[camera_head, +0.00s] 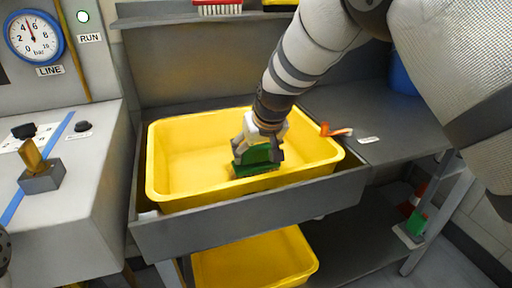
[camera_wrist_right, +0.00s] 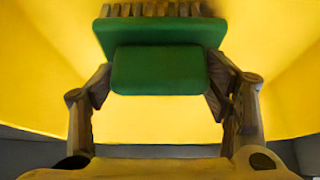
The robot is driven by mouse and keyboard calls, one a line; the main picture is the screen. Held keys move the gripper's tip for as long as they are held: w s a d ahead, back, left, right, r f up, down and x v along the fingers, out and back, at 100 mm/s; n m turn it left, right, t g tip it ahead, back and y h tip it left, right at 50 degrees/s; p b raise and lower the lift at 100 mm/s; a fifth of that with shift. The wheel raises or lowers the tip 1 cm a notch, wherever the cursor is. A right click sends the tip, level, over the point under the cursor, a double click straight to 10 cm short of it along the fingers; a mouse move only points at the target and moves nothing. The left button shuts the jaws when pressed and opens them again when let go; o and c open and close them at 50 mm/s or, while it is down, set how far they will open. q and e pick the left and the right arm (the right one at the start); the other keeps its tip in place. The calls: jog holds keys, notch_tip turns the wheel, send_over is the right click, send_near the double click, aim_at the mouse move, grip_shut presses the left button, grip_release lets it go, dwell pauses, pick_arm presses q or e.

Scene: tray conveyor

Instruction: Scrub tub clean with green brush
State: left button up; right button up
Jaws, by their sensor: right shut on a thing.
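The yellow tub (camera_head: 161,143) sits in the grey sink bench in the middle of the head view. My right gripper (camera_head: 259,150) reaches down into the tub and is shut on the green brush (camera_head: 257,160). The brush is low inside the tub, near its front wall. In the right wrist view the green brush (camera_wrist_right: 160,70) is between the two fingers, with its brown bristles pointing away from the gripper toward the yellow surface. I cannot tell whether the bristles touch the tub. A dark round part at the left edge may be my left arm; its gripper is not visible.
An orange-handled tool (camera_head: 335,130) lies on the bench right of the tub. A second yellow tub (camera_head: 255,262) is on the shelf below. A red brush (camera_head: 219,8) is on the upper ledge. A console with a brass lever (camera_head: 34,160) and gauge (camera_head: 34,38) stands left.

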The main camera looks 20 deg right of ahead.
jog(key=shift+f, duration=0.3)
